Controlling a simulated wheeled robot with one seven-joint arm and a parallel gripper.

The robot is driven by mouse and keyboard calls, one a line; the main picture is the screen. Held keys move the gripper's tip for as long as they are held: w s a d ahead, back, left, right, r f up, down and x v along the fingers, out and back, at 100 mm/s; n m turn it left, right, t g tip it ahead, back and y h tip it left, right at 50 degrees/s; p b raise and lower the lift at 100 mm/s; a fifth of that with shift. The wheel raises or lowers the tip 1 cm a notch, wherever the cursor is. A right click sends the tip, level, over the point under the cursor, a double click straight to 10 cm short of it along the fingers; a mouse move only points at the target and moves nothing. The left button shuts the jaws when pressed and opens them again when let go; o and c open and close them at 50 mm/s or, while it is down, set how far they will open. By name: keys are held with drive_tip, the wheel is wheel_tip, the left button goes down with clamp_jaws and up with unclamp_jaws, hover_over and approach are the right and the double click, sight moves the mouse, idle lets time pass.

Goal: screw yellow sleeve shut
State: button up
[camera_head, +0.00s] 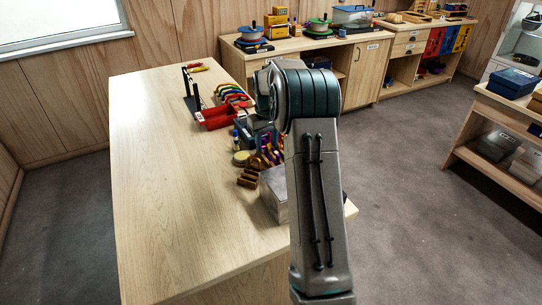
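A row of curved coloured pieces, among them green, yellow and red ones (232,94), lies along the right side of the table. They are too small to make out a yellow sleeve for certain. A small red and yellow item (196,67) lies at the far end, by a dark upright stand (188,90). My arm bends over the right edge of the table. My gripper (260,122) points down beside the bend and is mostly hidden; its fingers and anything between them cannot be made out.
On the wooden table (165,190), a red tray (214,120), a dark blue bin, small coloured bottles, brown blocks (249,178) and a grey metal box (273,195) line the right side. The left and front are clear. Cabinets (365,75) stand behind.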

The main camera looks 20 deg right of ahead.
sight(270, 145)
drive_tip(key=shift+a, duration=0.45)
drive_tip(key=shift+f, duration=0.15)
drive_tip(key=shift+f+b, duration=0.9)
drive_tip(key=shift+f, duration=0.4)
drive_tip(key=shift+d+p, duration=0.4)
drive_tip(key=shift+d, duration=0.75)
drive_tip(key=shift+r, duration=0.1)
drive_tip(key=shift+w+a+r+p, duration=0.1)
drive_tip(key=shift+a+r+p, duration=0.1)
drive_tip(key=shift+r+p, duration=0.4)
drive_tip(key=shift+a+r+p, duration=0.2)
drive_tip(key=shift+r+p, duration=0.15)
drive_tip(key=shift+r, duration=0.4)
